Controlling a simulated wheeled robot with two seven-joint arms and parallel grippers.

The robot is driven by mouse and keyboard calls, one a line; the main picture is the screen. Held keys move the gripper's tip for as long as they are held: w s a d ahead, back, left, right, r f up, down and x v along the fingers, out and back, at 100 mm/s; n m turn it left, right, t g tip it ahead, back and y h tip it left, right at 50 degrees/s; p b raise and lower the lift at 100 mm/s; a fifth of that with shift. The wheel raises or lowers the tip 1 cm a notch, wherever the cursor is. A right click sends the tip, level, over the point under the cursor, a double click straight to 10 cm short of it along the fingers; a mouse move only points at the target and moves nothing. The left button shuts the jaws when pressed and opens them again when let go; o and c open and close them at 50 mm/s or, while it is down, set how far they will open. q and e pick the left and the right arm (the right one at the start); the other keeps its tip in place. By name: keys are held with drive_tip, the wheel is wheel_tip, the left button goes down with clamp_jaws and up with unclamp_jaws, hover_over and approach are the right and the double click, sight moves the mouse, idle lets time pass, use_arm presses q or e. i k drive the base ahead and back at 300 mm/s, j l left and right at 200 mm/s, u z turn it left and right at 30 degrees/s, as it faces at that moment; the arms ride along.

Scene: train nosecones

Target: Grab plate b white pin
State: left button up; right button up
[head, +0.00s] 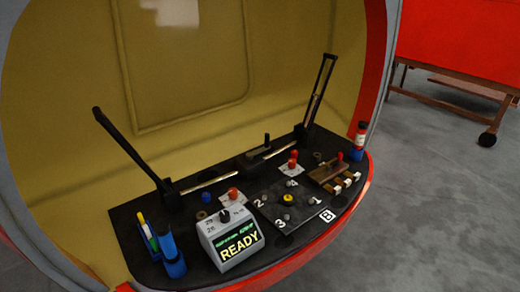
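A dark square plate (300,222) lies on the black console at its front right. A white label with the letter B (327,215) is at its right corner, and white numbers 1, 2 and 3 mark it. A yellow round knob (288,199) is at its middle, with small grey knobs (287,217) around it. Several brown pieces with white ends (347,182) sit beside the brown block (327,169) at the right. I cannot tell which small part is the white pin. Neither of my grippers is in view.
A grey box with a READY screen (238,245) stands left of the plate. Two black bars (130,150) rise at the console's back. A red rim (300,262) borders the front.

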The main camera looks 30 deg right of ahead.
sight(147, 231)
drive_tip(key=i+j+z, duration=0.1)
drive_tip(key=i+j, duration=0.15)
drive_tip(key=i, duration=0.2)
drive_tip(key=i+j, duration=0.3)
drive_tip(key=i, duration=0.15)
drive_tip(key=k+l, duration=0.1)
drive_tip(key=l, duration=0.6)
drive_tip(key=k+l, duration=0.1)
drive_tip(key=l, duration=0.55)
